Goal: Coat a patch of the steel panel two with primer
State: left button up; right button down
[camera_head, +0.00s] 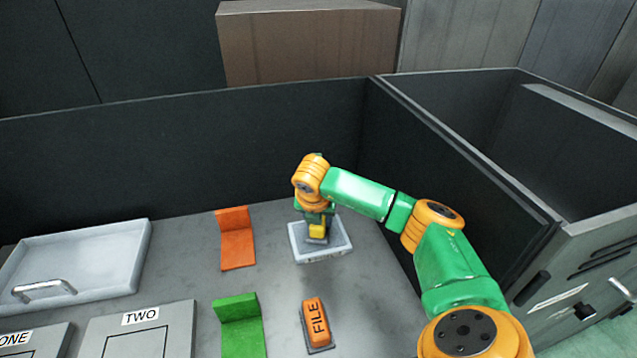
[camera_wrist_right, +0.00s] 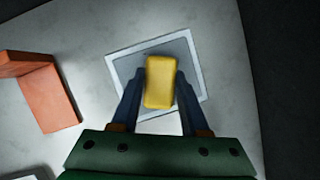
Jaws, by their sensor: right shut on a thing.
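Steel panel two (camera_head: 138,346) is a grey plate at the bottom left of the head view, labelled TWO, with a dark outline on its face; its lower part is cut off. My right gripper (camera_head: 316,222) is over a small white-rimmed tray (camera_head: 345,243) and shut on a yellow block (camera_head: 318,232). In the wrist view the yellow block (camera_wrist_right: 159,82) sits between the two fingers, above or in the grey inside of the tray (camera_wrist_right: 200,72). I cannot tell whether it touches the tray's floor. My left gripper is out of view.
An orange bracket (camera_head: 237,240) and a green bracket (camera_head: 240,325) stand left of the tray. An orange block marked FILE (camera_head: 316,322) lies in front of it. Dark walls (camera_head: 200,150) enclose the bed.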

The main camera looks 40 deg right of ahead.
jog(key=shift+f+b, duration=0.45)
jog(key=shift+b, duration=0.05)
dwell(1.1)
jog(key=shift+r, duration=0.15)
dwell(0.3)
notch_tip(320, 180, up, 7)
jog(key=p, duration=0.5)
dwell(0.5)
